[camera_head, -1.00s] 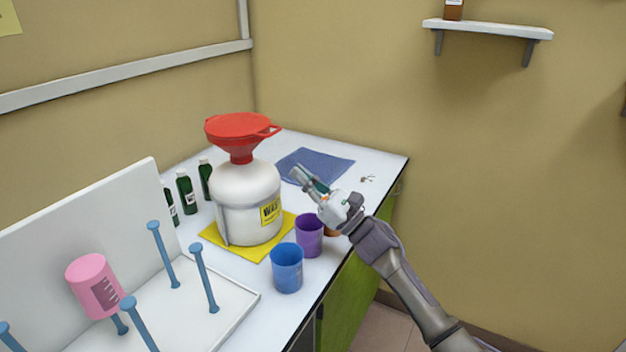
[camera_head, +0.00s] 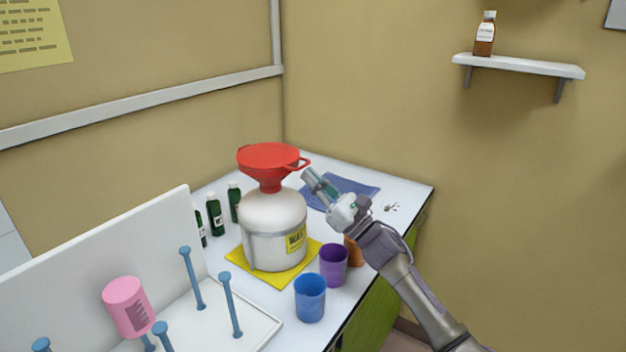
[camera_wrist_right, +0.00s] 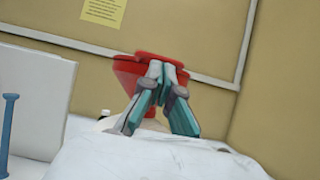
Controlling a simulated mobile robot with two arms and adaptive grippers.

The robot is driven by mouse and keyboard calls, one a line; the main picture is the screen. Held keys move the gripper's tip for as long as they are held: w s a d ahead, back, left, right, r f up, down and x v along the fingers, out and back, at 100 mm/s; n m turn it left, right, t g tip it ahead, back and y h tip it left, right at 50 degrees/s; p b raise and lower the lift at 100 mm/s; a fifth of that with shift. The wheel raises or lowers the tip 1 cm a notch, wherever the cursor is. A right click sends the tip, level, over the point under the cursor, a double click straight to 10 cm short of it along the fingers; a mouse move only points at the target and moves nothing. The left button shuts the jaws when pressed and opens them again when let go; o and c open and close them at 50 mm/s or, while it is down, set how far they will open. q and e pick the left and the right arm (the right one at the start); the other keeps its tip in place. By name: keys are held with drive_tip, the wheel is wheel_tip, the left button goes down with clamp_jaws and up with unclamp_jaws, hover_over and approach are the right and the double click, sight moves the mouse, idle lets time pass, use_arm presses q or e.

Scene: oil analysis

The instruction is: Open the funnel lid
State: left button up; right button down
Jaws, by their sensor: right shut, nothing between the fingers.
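The red funnel (camera_head: 270,165) sits on the neck of a white waste bottle (camera_head: 275,225), with its lid closed and a small handle (camera_head: 302,164) sticking out on the right. My right gripper (camera_head: 308,176) is shut and empty, with its fingertips just right of the funnel, close to the handle. I cannot tell whether they touch. In the right wrist view, the shut fingers (camera_wrist_right: 164,72) point at the funnel (camera_wrist_right: 135,70) and cover part of it. My left gripper is not in view.
A yellow mat (camera_head: 245,261) lies under the bottle. A purple cup (camera_head: 333,266), a blue cup (camera_head: 310,298) and an orange cup (camera_head: 354,252) stand near the front edge. Green bottles (camera_head: 215,215) and a drying rack (camera_head: 262,330) are left. A blue cloth (camera_head: 357,192) lies behind.

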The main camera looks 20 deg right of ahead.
drive_tip(key=w+a+r+g+h+p, duration=0.1)
drive_tip(key=w+a+r+p, duration=0.1)
drive_tip(key=r+p, duration=0.3)
drive_tip(key=w+a+r+g+p, duration=0.1)
drive_tip(key=w+a+r+p, duration=0.2)
drive_tip(key=r, duration=1.1)
drive_tip(key=w+p, duration=0.2)
drive_tip(key=p, duration=0.1)
drive_tip(key=shift+a+h, duration=0.25)
drive_tip(key=shift+h, duration=0.15)
drive_tip(key=shift+s+d, duration=0.15)
drive_tip(key=shift+f, duration=0.1)
idle(0.3)
